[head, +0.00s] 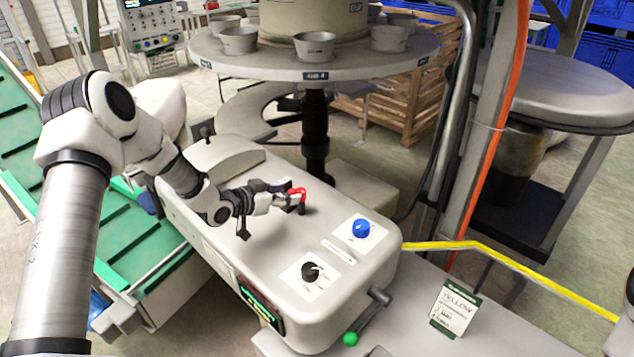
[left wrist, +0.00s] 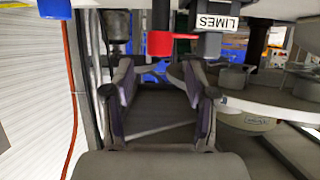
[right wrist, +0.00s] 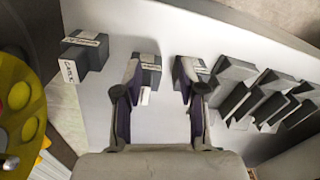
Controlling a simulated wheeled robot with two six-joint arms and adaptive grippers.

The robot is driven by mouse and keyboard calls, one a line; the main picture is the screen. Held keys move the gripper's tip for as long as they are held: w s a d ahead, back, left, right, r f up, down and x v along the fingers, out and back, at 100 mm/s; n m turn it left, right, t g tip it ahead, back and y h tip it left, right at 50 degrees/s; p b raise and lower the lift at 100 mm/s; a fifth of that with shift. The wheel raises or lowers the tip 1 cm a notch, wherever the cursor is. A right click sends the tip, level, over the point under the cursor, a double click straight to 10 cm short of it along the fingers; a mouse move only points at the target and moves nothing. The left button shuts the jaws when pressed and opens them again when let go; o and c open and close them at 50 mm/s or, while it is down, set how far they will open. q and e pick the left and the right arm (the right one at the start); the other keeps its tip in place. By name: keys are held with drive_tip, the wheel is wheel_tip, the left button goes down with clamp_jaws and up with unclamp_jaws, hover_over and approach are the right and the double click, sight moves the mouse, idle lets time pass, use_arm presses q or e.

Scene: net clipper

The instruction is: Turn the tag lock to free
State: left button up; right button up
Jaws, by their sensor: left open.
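A red lever (head: 299,192) on a short black post (head: 302,209) stands on top of the grey machine housing (head: 225,170); which control is the tag lock, I cannot read. My left gripper (head: 284,195) is open right at the red lever, its fingers partly hiding it. In the left wrist view the red part (left wrist: 160,43) shows just above the open fingers (left wrist: 162,82), apparently not between them. A black knob (head: 311,271) and a blue knob (head: 361,228) sit on white plates nearby. My right gripper (right wrist: 159,85) is open above labelled dark blocks.
A green-knobbed lever (head: 350,339) sticks out at the housing's front. A round table with bowls (head: 315,46) is behind. A green conveyor (head: 150,265) runs at the left.

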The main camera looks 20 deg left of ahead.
sight(298, 191)
use_arm(q)
drive_tip(key=shift+w+d+f, duration=0.1)
drive_tip(key=shift+w, duration=0.2)
drive_tip(key=shift+p+x, duration=0.6)
drive_tip(key=shift+x, duration=0.35)
drive_tip(key=x, duration=0.4)
drive_tip(key=shift+w+f, duration=0.1)
drive_tip(key=shift+s+r, duration=0.25)
drive_tip(key=shift+s, duration=0.05)
drive_tip(key=shift+c, duration=1.4)
clamp_jaws()
use_arm(e)
drive_tip(key=shift+s+a+r, duration=0.1)
drive_tip(key=shift+s+r, duration=0.2)
drive_tip(key=shift+r, duration=0.25)
drive_tip(key=shift+s+a+r, duration=0.1)
drive_tip(key=shift+s+r, duration=0.15)
drive_tip(key=shift+r, duration=0.3)
